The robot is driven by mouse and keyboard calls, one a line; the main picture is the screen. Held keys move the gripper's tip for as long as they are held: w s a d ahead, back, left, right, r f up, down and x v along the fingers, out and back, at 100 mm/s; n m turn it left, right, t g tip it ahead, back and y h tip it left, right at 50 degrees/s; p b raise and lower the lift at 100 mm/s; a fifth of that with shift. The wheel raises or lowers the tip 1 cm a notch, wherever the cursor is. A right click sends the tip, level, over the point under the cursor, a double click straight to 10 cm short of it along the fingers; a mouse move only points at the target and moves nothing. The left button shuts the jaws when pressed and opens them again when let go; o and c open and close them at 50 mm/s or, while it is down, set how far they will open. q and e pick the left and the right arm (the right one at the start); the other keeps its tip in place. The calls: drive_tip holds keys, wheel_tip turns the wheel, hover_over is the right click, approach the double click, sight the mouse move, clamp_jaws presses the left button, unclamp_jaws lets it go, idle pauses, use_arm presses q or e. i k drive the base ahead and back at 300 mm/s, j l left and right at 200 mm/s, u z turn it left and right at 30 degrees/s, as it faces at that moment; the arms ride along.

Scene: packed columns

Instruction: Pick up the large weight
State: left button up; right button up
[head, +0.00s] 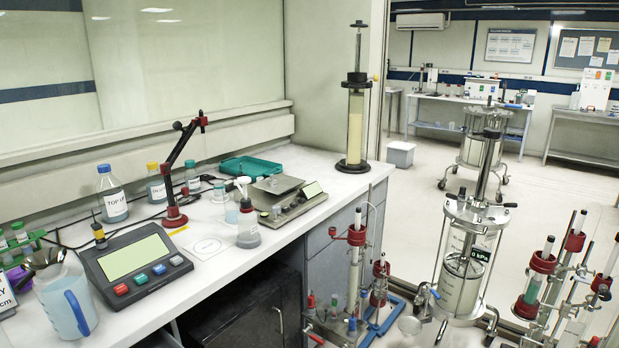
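Neither of my grippers shows in the head view. I cannot make out with certainty which thing is the large weight. A black disc (356,79) sits around the rod on top of the tall cream-filled column (355,127) at the bench's far right end.
The white bench (225,262) holds a large display box (134,266), a blue-handled jug (65,300), bottles (112,195), a jointed black-and-red stand (174,217) and a green tray (249,167). Red-clamped tube stands (540,262) crowd the lower right.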

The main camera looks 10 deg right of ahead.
sight(273, 183)
drive_tip(key=i+l, duration=0.1)
drive_tip(key=l, duration=0.3)
drive_tip(key=i+l+z, duration=0.1)
drive_tip(key=l, duration=0.3)
drive_tip(key=i+l, duration=0.2)
drive_tip(key=l, duration=0.2)
drive_tip(key=i+l+z, duration=0.1)
drive_tip(key=l, duration=0.3)
